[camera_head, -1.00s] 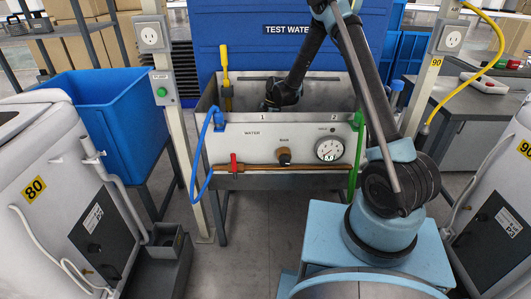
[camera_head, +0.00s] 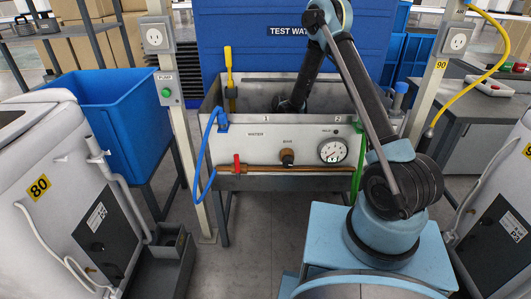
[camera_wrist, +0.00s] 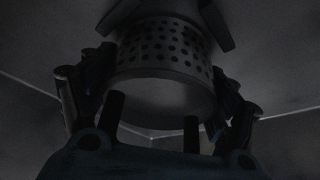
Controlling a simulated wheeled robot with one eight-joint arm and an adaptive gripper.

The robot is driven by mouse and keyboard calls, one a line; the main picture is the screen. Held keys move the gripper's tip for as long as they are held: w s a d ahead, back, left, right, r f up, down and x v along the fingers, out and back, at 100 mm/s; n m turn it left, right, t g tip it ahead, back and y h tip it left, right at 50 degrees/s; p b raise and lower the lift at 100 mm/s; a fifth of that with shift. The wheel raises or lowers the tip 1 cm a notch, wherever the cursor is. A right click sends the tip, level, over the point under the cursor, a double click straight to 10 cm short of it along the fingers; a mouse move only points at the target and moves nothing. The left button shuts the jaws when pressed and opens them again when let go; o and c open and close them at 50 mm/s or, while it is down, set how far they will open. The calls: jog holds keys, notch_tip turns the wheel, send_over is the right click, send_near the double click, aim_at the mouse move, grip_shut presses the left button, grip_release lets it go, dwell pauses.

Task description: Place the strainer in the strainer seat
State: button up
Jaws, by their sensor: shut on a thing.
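The strainer (camera_wrist: 165,55) is a dark cylinder with rows of round holes, seen in the wrist view. My gripper (camera_wrist: 160,88) has its fingers on both sides of it and is shut on it. In the head view, the end of my arm (camera_head: 292,103) reaches down into the open metal tank (camera_head: 257,96). The tank's front panel hides the fingers and the strainer there. A dark angular shape (camera_wrist: 216,22) shows beyond the strainer in the dim wrist view. I cannot make out the strainer seat in either view.
The tank's front panel carries a red valve (camera_head: 237,166), a brown knob (camera_head: 287,157) and a round gauge (camera_head: 332,151). A yellow-handled tool (camera_head: 229,75) stands at the tank's left side. A blue hose (camera_head: 200,155) and green hose (camera_head: 358,165) hang at its front corners.

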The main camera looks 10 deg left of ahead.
jog(key=o, duration=1.3)
jog(key=v, duration=1.2)
